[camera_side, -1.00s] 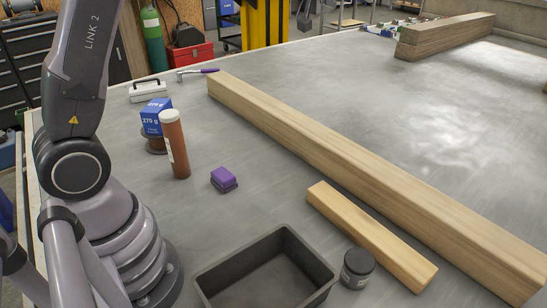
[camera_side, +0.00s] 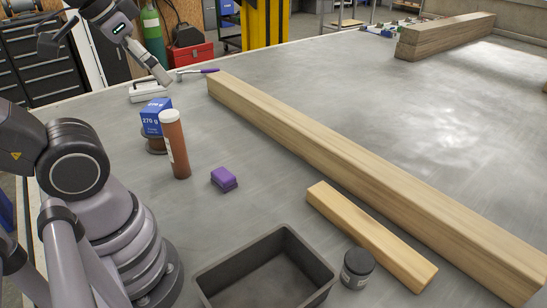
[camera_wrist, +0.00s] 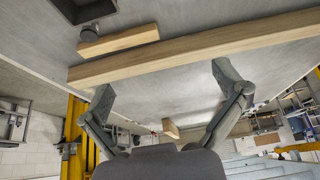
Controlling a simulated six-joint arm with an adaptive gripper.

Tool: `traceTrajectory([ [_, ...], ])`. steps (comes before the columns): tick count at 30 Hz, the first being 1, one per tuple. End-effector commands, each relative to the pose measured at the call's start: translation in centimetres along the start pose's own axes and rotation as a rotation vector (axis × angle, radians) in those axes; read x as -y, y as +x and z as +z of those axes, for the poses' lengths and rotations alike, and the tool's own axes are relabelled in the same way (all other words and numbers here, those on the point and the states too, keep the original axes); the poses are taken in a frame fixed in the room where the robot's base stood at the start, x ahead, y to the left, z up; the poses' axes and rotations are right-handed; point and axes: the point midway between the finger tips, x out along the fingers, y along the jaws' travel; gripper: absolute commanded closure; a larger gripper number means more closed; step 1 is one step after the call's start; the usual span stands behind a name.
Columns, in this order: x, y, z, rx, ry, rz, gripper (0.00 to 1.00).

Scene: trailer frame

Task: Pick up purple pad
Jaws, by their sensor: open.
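The purple pad (camera_side: 224,179) is a small block lying on the grey table in the side view, right of an upright brown tube (camera_side: 175,145). It does not show in the wrist view. My gripper (camera_side: 160,72) is at the upper left of the side view, high above the table's far left part and well away from the pad. In the wrist view my gripper (camera_wrist: 166,84) has its two fingers spread wide with nothing between them.
A dark empty tray (camera_side: 207,285), a black-lidded jar (camera_side: 357,268) and a short plank (camera_side: 370,237) are in front. A long beam (camera_side: 350,170) crosses the table. A blue box (camera_side: 156,116) stands behind the tube. Bare table surrounds the pad.

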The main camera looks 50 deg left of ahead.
Motion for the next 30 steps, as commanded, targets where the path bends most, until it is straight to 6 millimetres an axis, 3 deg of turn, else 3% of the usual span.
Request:
traceTrajectory([
  [20,0.2,0.5,-0.6,0.017,0.009,-0.006,0.0],
  [25,1.0,3.8,-3.2,0.121,0.087,-0.014,0.0],
  [30,2.8,10.2,-5.8,0.269,0.209,0.002,0.0],
])
